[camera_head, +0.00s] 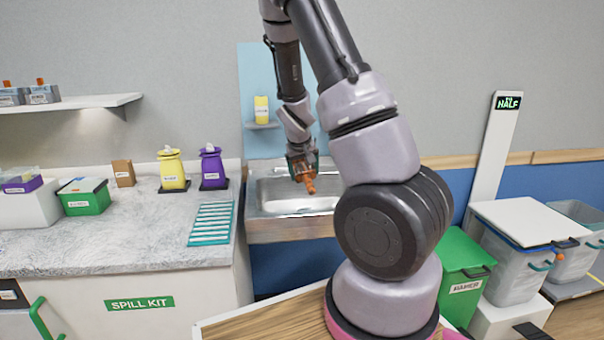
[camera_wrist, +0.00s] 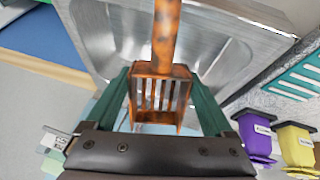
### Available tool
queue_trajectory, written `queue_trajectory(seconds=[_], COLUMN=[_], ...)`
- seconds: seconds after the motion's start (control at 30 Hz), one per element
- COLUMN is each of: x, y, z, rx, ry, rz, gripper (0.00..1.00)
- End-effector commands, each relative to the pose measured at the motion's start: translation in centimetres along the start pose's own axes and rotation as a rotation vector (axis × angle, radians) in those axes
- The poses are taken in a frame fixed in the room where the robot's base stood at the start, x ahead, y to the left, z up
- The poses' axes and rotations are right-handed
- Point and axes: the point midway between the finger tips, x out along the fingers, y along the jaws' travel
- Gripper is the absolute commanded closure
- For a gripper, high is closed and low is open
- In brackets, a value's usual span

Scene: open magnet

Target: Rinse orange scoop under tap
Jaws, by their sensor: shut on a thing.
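The orange scoop (camera_head: 309,184) hangs from my gripper (camera_head: 302,165) over the sink (camera_head: 262,194). In the wrist view, the scoop (camera_wrist: 166,38) has dark blotches and a slotted part between my green fingers. My gripper (camera_wrist: 160,82) is shut on this slotted part, and the rod-like end points away toward the steel basin (camera_wrist: 228,50). I cannot make out a tap for certain; my arm covers the sink's right part in the head view. No running water shows.
Left of the sink, the counter (camera_head: 110,238) holds a teal rack (camera_head: 211,222), a purple container (camera_head: 212,167) and a yellow one (camera_head: 172,170). A yellow bottle (camera_head: 261,109) stands on a small wall shelf behind the sink. Bins (camera_head: 464,262) stand at the right.

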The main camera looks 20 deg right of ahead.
Motion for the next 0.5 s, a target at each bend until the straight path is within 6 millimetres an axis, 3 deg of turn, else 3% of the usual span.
queue_trajectory(seconds=[0.5], x=[3.4], y=[1.9], z=[-3.6], rx=[0.001], ry=[-0.001], rz=[0.001], gripper=[0.69])
